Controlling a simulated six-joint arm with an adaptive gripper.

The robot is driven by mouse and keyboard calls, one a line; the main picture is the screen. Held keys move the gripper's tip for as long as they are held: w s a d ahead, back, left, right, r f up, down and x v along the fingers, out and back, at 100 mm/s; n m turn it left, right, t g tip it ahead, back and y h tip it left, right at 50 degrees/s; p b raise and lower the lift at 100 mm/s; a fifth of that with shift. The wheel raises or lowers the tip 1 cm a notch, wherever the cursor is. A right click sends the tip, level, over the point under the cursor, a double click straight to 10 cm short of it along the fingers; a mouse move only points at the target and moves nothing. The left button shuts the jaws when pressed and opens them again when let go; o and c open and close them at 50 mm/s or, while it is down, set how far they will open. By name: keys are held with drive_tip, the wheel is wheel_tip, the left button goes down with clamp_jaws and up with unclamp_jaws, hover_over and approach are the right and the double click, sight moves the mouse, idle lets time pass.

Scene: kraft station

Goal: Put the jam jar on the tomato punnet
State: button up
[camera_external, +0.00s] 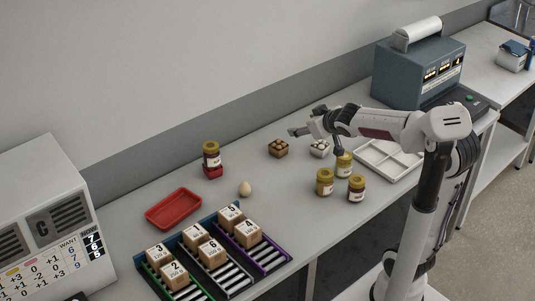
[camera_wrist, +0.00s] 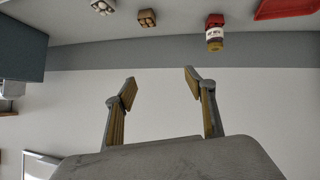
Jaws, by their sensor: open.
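A jam jar (camera_external: 211,155) with dark contents, a pale label and a gold lid stands upright on a small red punnet (camera_external: 213,172), which looks like the tomato punnet. Both show upside down in the wrist view, jar (camera_wrist: 215,40) below punnet (camera_wrist: 215,20). My gripper (camera_external: 312,136) is raised above the table, apart from the jars. In the wrist view its fingers (camera_wrist: 158,78) are open with nothing between them.
A brown punnet (camera_external: 278,151) and a pale punnet (camera_external: 319,151) hold round items. An egg (camera_external: 245,189) and a red tray (camera_external: 172,211) are at the left. Numbered boxes (camera_external: 212,253) stand on roller racks in front. A white divided tray (camera_external: 408,172) lies right.

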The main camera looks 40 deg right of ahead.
drive_tip(key=s+a+f+g, duration=0.1)
drive_tip(key=s+a+f, duration=0.1)
drive_tip(key=s, duration=0.7)
drive_tip(key=s+a+f+g+y, duration=0.1)
drive_tip(key=s+a+f+g, duration=0.1)
drive_tip(key=s, duration=0.7)
drive_tip(key=s+a+f+g+y, duration=0.1)
drive_tip(key=s+a+f+g, duration=0.1)
drive_tip(key=s, duration=0.7)
drive_tip(key=shift+s+a+f, duration=0.25)
drive_tip(key=shift+a+f, duration=0.4)
drive_tip(key=shift+f, duration=0.25)
